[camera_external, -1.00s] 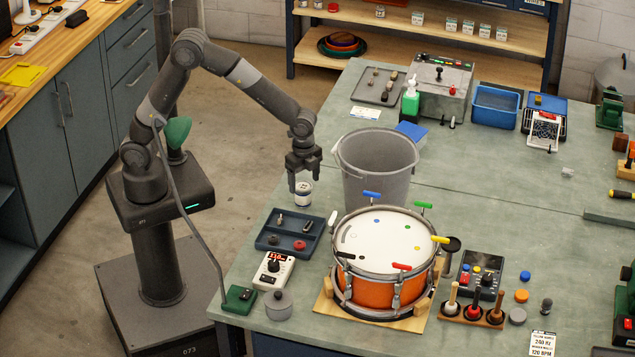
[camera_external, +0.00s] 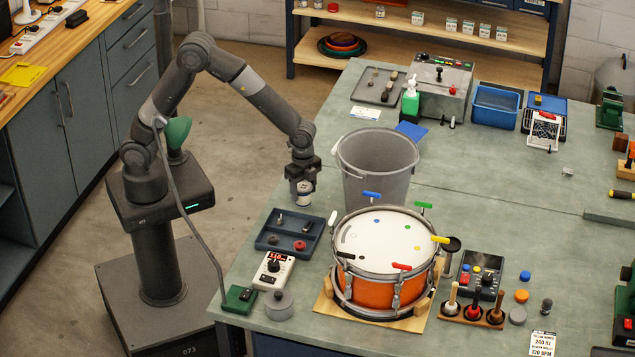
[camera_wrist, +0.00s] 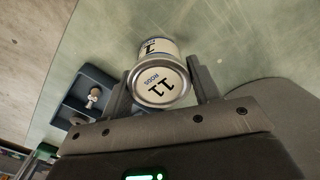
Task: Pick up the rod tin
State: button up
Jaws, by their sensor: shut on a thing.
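The rod tin (camera_external: 304,192) is a small pale can with a dark label band, in the external view near the bench's left edge. My gripper (camera_external: 303,186) points down and is shut on it.
A grey bucket (camera_external: 372,175) stands just right of my gripper. A blue tray (camera_external: 275,243) with small parts lies below it. An orange drum (camera_external: 365,290) on a wooden cradle stands to the lower right. The bench's left edge is close.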

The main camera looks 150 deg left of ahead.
jog(key=shift+c, duration=0.6)
